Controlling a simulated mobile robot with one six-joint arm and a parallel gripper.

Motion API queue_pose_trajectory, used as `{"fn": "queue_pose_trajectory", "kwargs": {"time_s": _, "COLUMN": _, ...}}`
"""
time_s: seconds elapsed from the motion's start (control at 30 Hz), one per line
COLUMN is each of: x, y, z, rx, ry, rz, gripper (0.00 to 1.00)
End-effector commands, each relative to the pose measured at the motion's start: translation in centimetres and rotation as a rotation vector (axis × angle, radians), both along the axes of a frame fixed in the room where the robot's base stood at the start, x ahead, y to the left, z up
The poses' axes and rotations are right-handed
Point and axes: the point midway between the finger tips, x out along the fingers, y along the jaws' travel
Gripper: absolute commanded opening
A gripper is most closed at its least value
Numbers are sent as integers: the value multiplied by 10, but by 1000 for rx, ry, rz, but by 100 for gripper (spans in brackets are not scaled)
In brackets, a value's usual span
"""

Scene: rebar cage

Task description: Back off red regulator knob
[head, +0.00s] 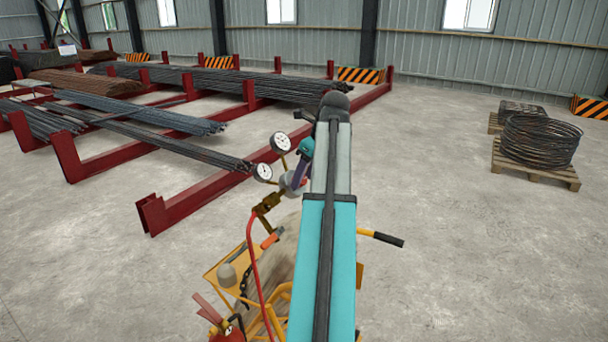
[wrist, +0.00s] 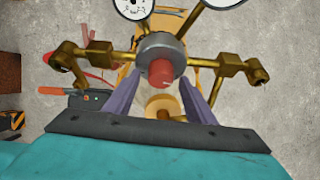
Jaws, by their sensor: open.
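The red regulator knob (wrist: 160,72) shows in the middle of the wrist view, on the grey round body of the regulator (wrist: 162,50). Brass fittings reach out to both sides of it. Two round white gauges stand at the top; in the head view they show beside my arm (head: 281,142). My gripper (wrist: 162,88) is open, with one purple finger on each side of the knob and a gap visible on both sides. Whether either finger touches the knob cannot be told. In the head view my arm hides the knob, and only part of my gripper shows.
A yellow cylinder cart (head: 222,270) with a red hose (head: 254,265) stands under the regulator. Red steel racks (head: 160,214) holding rebar lie to the left. A wire coil (head: 540,140) sits on a pallet (head: 534,172) at right. The floor between is clear.

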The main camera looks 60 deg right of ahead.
Motion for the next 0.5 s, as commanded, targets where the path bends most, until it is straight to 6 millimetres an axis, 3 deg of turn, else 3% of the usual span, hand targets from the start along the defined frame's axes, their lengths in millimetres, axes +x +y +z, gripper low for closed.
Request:
{"fn": "queue_pose_trajectory", "kwargs": {"time_s": 0.27, "x": 1, "y": 0, "z": 0, "rx": 0, "ry": 0, "rz": 1, "gripper": 48}}
{"fn": "queue_pose_trajectory", "kwargs": {"time_s": 0.5, "x": 1, "y": 1, "z": 0, "rx": 0, "ry": 0, "rz": 2, "gripper": 9}}
